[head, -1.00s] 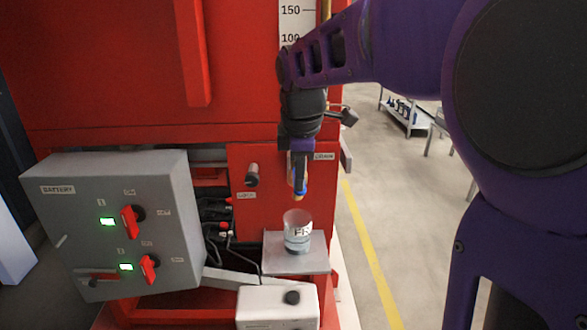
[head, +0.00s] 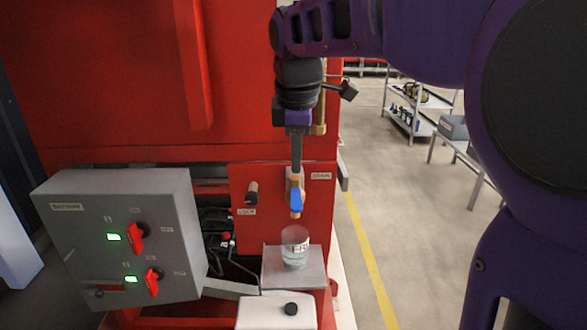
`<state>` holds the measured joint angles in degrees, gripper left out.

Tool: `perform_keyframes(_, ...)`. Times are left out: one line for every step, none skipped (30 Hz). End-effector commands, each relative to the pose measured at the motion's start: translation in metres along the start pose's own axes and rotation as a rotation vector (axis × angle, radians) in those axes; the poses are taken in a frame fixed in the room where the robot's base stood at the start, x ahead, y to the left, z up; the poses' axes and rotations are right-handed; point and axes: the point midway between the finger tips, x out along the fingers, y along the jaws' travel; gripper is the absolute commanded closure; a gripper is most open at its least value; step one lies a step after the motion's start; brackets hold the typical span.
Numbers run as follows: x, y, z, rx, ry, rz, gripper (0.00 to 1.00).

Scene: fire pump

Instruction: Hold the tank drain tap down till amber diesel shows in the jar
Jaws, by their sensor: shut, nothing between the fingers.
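The drain tap (head: 296,199) is brass with a blue lever, on the red cabinet beside the DRAIN label (head: 321,176). Its lever hangs down. My gripper (head: 296,168) is shut and empty, pointing down just above the tap; I cannot tell whether its tip touches the tap. A clear jar (head: 295,250) stands upright on a grey shelf (head: 274,277) below the tap. The jar holds some clear, pale liquid in its lower part; no amber shows. Part of the tap's body is hidden behind the lever and fingers.
A dark knob (head: 252,194) marked LOCK is left of the tap. The grey battery box (head: 120,240) with red switches and green lights stands at the left. A white box (head: 277,312) is below the shelf. Open floor and carts (head: 412,110) are at the right.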

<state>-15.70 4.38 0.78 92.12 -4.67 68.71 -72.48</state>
Motion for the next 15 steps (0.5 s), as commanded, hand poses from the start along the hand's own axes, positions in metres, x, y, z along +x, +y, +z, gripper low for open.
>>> perform_keyframes(-0.012, 0.002, 0.000, 0.001, 0.001, 0.003, 1.00)
perform_keyframes(-0.016, 0.003, 0.000, 0.000, 0.001, 0.002, 1.00)
perform_keyframes(-0.022, 0.003, 0.000, 0.000, 0.000, 0.001, 1.00)
perform_keyframes(-0.025, 0.004, 0.000, 0.000, 0.001, 0.001, 1.00)
perform_keyframes(-0.028, 0.004, 0.000, 0.000, 0.000, 0.001, 1.00)
perform_keyframes(-0.031, 0.004, 0.000, 0.000, 0.000, 0.000, 1.00)
perform_keyframes(-0.033, 0.004, 0.000, 0.000, 0.000, 0.000, 1.00)
perform_keyframes(-0.035, 0.004, 0.000, 0.000, 0.000, 0.000, 1.00)
perform_keyframes(-0.036, 0.004, 0.000, 0.000, 0.000, 0.000, 1.00)
perform_keyframes(-0.036, 0.004, 0.000, 0.000, 0.000, 0.000, 1.00)
perform_keyframes(-0.037, 0.004, 0.000, 0.000, 0.000, 0.000, 1.00)
perform_keyframes(-0.037, 0.004, 0.000, 0.000, 0.000, -0.001, 1.00)
perform_keyframes(-0.037, 0.004, 0.000, 0.000, 0.000, -0.001, 1.00)
perform_keyframes(-0.037, 0.004, 0.000, 0.000, 0.000, -0.001, 1.00)
perform_keyframes(-0.037, 0.004, 0.000, 0.000, 0.000, -0.001, 1.00)
